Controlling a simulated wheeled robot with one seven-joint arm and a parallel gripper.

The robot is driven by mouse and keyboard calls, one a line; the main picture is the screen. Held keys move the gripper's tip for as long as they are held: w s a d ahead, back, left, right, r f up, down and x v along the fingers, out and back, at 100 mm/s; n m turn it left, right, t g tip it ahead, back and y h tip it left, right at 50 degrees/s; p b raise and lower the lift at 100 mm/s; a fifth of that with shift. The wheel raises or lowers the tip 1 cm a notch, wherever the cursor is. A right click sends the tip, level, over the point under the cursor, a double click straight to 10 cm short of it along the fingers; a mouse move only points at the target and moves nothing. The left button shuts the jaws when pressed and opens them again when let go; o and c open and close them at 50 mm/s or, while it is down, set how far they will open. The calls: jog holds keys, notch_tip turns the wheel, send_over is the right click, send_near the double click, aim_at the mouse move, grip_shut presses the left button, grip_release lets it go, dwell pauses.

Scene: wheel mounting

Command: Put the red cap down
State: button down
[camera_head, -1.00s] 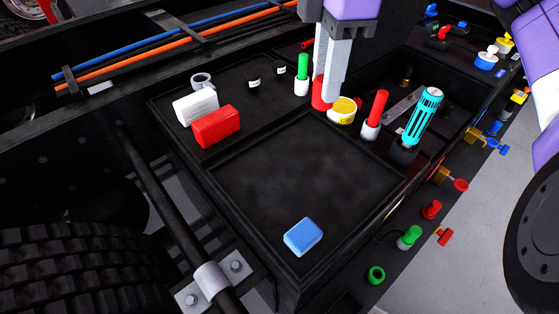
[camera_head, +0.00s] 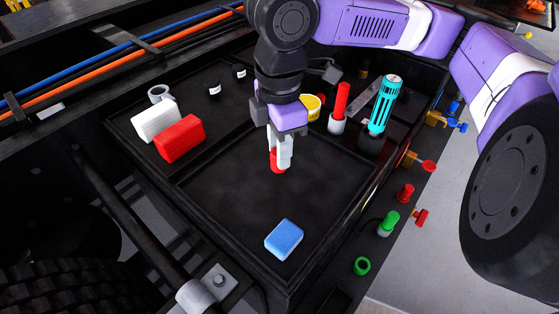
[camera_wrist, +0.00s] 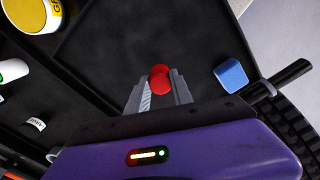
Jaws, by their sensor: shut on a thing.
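The red cap (camera_head: 275,167) is between the fingertips of my gripper (camera_head: 281,163), over the upper middle part of the black tray's large compartment (camera_head: 215,195). My gripper is shut on the cap. In the wrist view the red cap (camera_wrist: 160,78) shows between the two grey fingers (camera_wrist: 159,92), with the dark compartment floor behind it. The fingers hide part of the cap in the head view. I cannot tell whether the cap touches the floor.
A blue block (camera_head: 284,240) lies in the same compartment, near its front corner. White (camera_head: 156,122) and red (camera_head: 180,138) blocks stand left. A yellow-topped container (camera_head: 311,107), a red-topped marker (camera_head: 341,100) and a teal tool (camera_head: 384,105) are behind. The compartment's left part is clear.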

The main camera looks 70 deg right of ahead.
jog(key=shift+f, duration=1.85)
jog(key=shift+f+b, duration=0.15)
jog(key=shift+b, duration=0.15)
jog(key=c, duration=1.1)
grip_release()
notch_tip(320, 180, up, 12)
jog(key=shift+r+p, duration=0.2)
jog(key=shift+p, duration=0.5)
